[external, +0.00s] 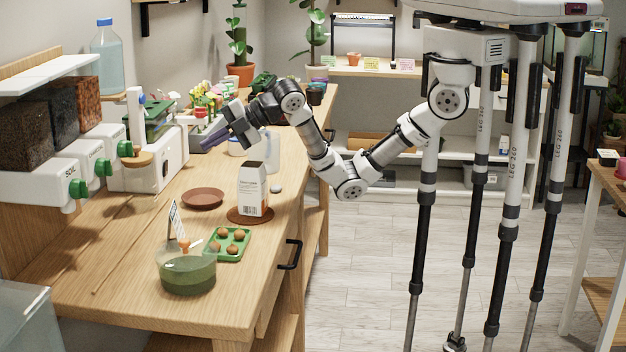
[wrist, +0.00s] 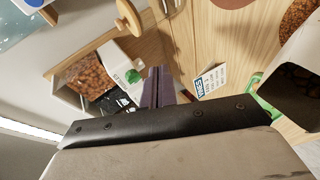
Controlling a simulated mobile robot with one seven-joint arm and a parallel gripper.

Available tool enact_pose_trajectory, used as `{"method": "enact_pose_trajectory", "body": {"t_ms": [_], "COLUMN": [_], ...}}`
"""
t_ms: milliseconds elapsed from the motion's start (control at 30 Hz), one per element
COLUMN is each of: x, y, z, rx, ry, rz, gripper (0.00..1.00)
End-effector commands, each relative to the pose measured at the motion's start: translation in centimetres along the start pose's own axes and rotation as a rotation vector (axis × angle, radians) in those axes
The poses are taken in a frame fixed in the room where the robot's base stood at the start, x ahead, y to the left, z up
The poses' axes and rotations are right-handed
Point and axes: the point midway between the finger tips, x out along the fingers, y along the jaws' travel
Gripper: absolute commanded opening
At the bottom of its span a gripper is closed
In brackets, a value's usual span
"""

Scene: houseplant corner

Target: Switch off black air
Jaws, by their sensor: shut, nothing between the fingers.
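I cannot make out anything marked as black air in either view. A row of white dispensers (external: 35,188) with green knobs stands along the left wall, one marked SOIL. One green knob (external: 103,167) shows beside a white machine (external: 168,170) with a round wooden part (external: 138,159). My gripper (external: 203,141) is shut and empty, its purple-grey fingers pointing left above the bench near that machine. In the wrist view the shut fingers (wrist: 156,85) lie beside a green knob (wrist: 133,76); whether they touch it I cannot tell.
The wooden bench holds a brown saucer (external: 203,198), a white carton (external: 252,187), a green tray (external: 228,245) and a glass bowl (external: 187,272). A blue bottle (external: 106,60) stands on the shelf.

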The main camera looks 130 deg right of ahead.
Motion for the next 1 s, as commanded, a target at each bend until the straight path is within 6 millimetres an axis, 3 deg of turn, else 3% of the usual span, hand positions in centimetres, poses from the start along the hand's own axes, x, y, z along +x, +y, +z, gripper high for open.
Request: {"method": "enact_pose_trajectory", "body": {"t_ms": [33,100,200,300,433,767,1000], "x": [0.3,0.5,0.5,0.3,0.2,0.4,3.2], "y": [0.1,-0.2,-0.6,-0.9,-1.1,-1.2,-2.1], "z": [3.2,6.8,10.6,12.7,13.7,13.7,14.6], "rx": [-0.006,-0.017,-0.025,-0.030,-0.032,-0.031,-0.031], "ry": [-0.070,-0.146,-0.225,-0.268,-0.289,-0.288,-0.288], "rz": [-0.036,-0.088,-0.147,-0.183,-0.201,-0.201,-0.201], "gripper": [0.00,0.00,0.00,0.00,0.00,0.00,0.00]}}
